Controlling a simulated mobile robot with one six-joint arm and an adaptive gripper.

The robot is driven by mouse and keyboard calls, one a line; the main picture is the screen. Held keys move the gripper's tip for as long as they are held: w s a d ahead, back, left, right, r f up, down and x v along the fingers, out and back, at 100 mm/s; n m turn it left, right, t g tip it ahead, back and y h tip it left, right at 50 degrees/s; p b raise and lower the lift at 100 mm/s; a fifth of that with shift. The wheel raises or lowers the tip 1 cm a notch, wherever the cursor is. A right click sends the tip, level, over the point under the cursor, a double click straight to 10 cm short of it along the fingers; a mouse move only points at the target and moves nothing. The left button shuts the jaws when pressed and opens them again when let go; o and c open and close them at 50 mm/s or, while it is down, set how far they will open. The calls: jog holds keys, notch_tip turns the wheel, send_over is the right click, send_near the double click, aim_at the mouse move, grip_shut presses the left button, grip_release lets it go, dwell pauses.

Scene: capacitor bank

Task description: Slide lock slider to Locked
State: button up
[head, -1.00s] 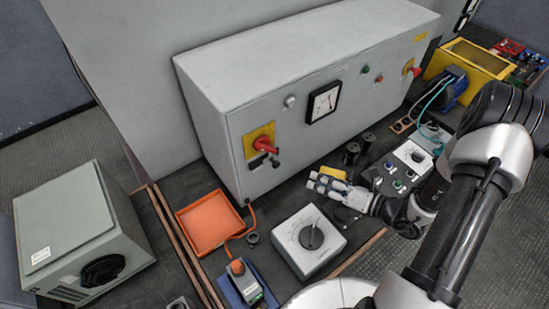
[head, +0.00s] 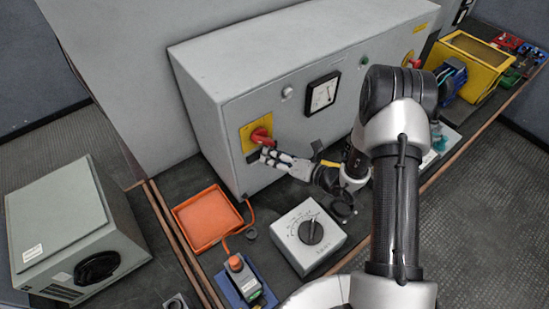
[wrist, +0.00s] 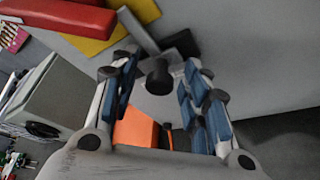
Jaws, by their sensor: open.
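The lock slider shows in the wrist view as a small round black knob (wrist: 158,80) on the grey cabinet face, between my finger pads. The pads stand to its left and right with gaps; I see no contact. A grey bar (wrist: 138,31) and a dark piece (wrist: 182,43) lie beside it. My gripper (head: 268,155) is open at the cabinet, just below the red rotary handle (head: 260,136) on its yellow plate (head: 247,131). In the head view my fingers hide the knob. The red handle also shows in the wrist view (wrist: 62,14).
An orange tray (head: 208,219) lies below and left of my gripper. A grey box with a black dial (head: 312,232) stands in front. A blue-based device (head: 244,278) is nearby. A yellow bin (head: 468,68) stands far right.

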jog(key=shift+w+a, duration=0.15)
jog(key=shift+c, duration=0.3)
jog(key=shift+r, duration=0.1)
grip_shut()
